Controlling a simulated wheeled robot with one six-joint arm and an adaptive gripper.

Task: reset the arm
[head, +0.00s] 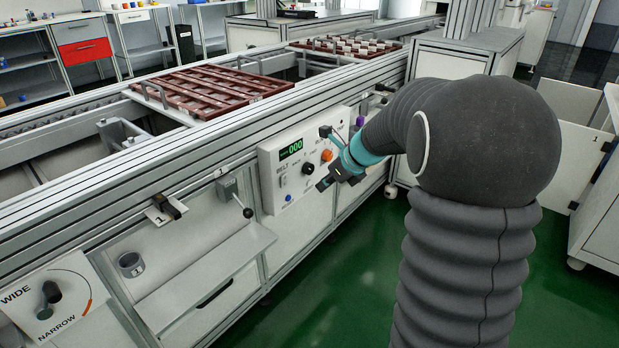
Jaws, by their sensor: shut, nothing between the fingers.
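My arm, in a ribbed dark grey sleeve, rises at the right of the head view and bends left toward the conveyor's control panel (271,172). My gripper (323,184), past a teal band, is shut and empty. It shows in front of the panel's right part, near an orange knob (327,155). Whether it touches the panel cannot be told. The panel has a green display reading 000, a black knob and a blue button (288,198). My arm hides what is behind it on the right.
The conveyor (75,180) runs diagonally, carrying a dark red tray (165,98) and another tray behind it. A lever with a black ball (248,213) and a narrow shelf (205,270) stick out left of the panel. Green floor (340,300) is clear in front.

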